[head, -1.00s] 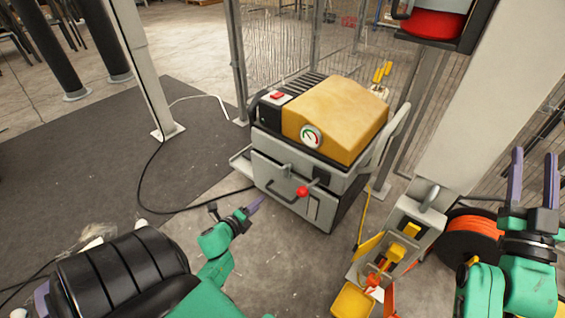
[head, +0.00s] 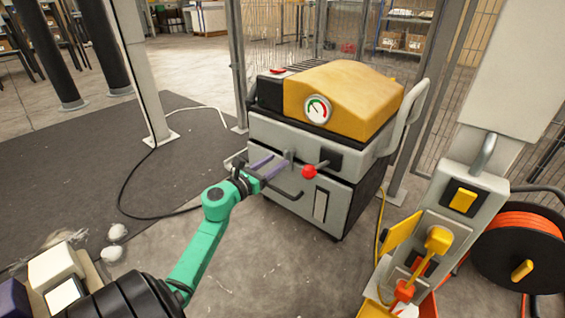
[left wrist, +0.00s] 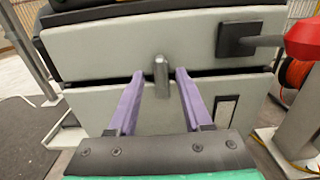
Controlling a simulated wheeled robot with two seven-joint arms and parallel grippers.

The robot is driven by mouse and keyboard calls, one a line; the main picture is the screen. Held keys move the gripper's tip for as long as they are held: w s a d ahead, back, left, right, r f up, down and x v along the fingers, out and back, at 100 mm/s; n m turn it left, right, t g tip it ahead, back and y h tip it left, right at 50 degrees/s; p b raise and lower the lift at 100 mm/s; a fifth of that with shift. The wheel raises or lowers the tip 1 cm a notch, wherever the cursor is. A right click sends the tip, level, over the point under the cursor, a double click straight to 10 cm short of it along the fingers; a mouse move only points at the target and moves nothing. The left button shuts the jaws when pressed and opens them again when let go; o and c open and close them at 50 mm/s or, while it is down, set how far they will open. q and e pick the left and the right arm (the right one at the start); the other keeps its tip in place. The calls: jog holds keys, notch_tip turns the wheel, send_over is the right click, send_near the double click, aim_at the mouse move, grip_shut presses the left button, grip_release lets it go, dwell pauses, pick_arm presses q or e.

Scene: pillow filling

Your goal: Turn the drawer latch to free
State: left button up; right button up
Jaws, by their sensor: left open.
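The grey machine (head: 345,190) with a yellow hood stands ahead. Its lower front is a drawer (head: 268,183) with a dark bar handle. The latch is a small grey bar (head: 288,157) on the front; in the left wrist view the latch (left wrist: 160,74) stands upright across the seam above the drawer front (left wrist: 165,115). My left gripper (head: 273,166) is open at the machine's front. In the left wrist view, its two purple fingers (left wrist: 160,84) lie either side of the latch, with visible gaps; I cannot tell the depth to it. My right gripper is out of view.
A lever with a red knob (head: 310,171) sticks out right of the latch, close to my left gripper. A grey post with yellow plugs (head: 438,240) and an orange cable reel (head: 520,250) stand at the right. Black cable lies on the floor at left.

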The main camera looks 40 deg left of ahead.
aim_at(284, 155)
pick_arm(q)
jog(key=w, duration=0.4)
jog(key=shift+w+a+b, duration=0.1)
jog(key=shift+w+b, duration=0.05)
jog(key=shift+b, duration=0.2)
grip_shut()
